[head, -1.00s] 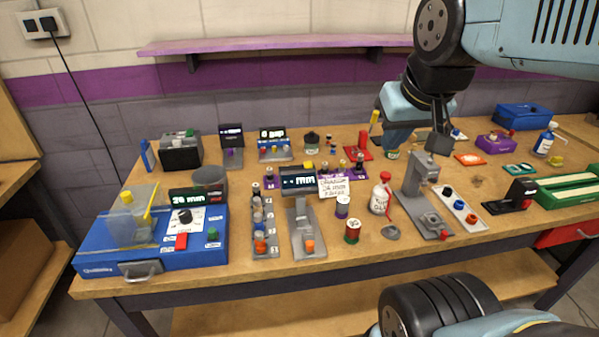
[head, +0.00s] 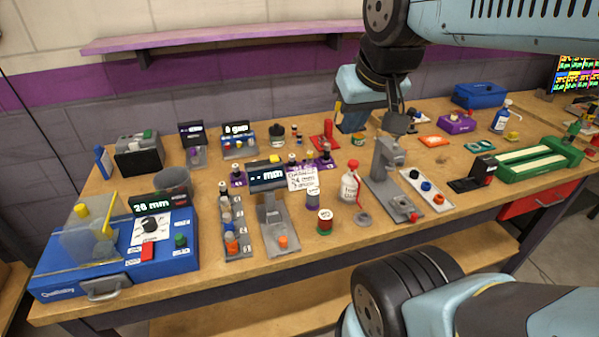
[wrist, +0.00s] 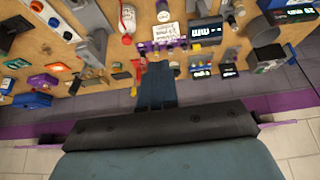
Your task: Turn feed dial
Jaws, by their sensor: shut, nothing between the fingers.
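The blue machine (head: 110,258) stands at the left front of the bench in the head view. Its display (head: 152,204) reads 26 mm. A black dial (head: 150,224) with a white pointer mark sits on a white scale plate, with a red block and a green knob near it. My gripper (head: 351,123) hangs over the back middle of the bench, far to the right of the dial. Its dark blue fingers (wrist: 157,88) are together and empty in the wrist view. The dial cannot be made out in the wrist view.
Between my gripper and the blue machine stand a grey cup (head: 173,182), a display stand (head: 267,178) and a white bottle (head: 349,187). A grey press (head: 385,170) stands near my gripper. A purple shelf (head: 210,41) runs along the wall.

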